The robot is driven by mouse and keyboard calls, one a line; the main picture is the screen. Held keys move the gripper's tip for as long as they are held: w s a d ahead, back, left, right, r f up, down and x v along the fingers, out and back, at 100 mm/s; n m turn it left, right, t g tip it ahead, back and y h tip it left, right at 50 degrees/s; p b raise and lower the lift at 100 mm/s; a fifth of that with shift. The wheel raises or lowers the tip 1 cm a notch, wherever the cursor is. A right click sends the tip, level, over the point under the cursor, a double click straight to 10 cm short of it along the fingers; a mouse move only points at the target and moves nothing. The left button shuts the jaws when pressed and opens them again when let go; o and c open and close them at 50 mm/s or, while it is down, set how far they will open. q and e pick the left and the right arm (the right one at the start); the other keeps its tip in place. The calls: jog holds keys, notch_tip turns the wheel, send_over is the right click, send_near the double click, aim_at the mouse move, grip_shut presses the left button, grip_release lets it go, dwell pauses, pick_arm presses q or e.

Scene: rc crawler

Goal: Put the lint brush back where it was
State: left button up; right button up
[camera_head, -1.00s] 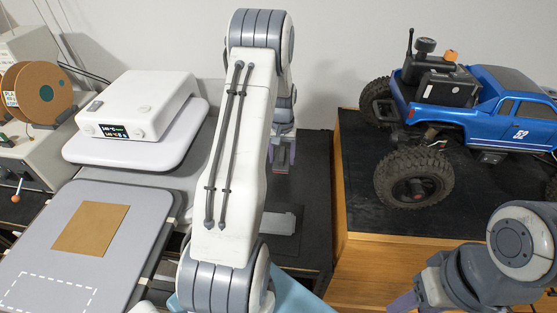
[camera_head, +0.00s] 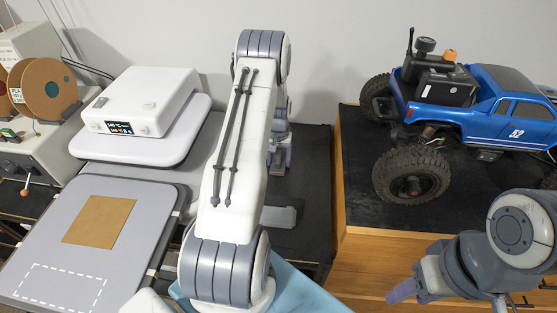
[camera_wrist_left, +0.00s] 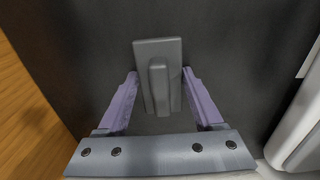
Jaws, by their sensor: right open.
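The lint brush (camera_head: 280,217), grey with a flat plate and a raised bar, lies on a black surface between the heat press and the wooden cabinet. It is partly hidden by my left arm in the head view. My left gripper (camera_head: 278,161) points down over that surface, behind the brush. In the left wrist view, the brush (camera_wrist_left: 172,50) shows ahead of the spread lilac fingers (camera_wrist_left: 160,78), and I see no grip on it. My right gripper (camera_head: 403,292) is at the lower right, in front of the cabinet, with nothing visible in it.
The blue truck (camera_head: 520,130) stands on the black top of the wooden cabinet (camera_head: 375,245), right of my left arm. The white heat press (camera_head: 142,105) and its grey lower plate (camera_head: 55,235) are at left. Filament spools (camera_head: 50,92) stand at far left. Light-blue cloth (camera_head: 300,290) lies in front.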

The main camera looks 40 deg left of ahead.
pick_arm(q)
jog(key=shift+o, duration=1.1)
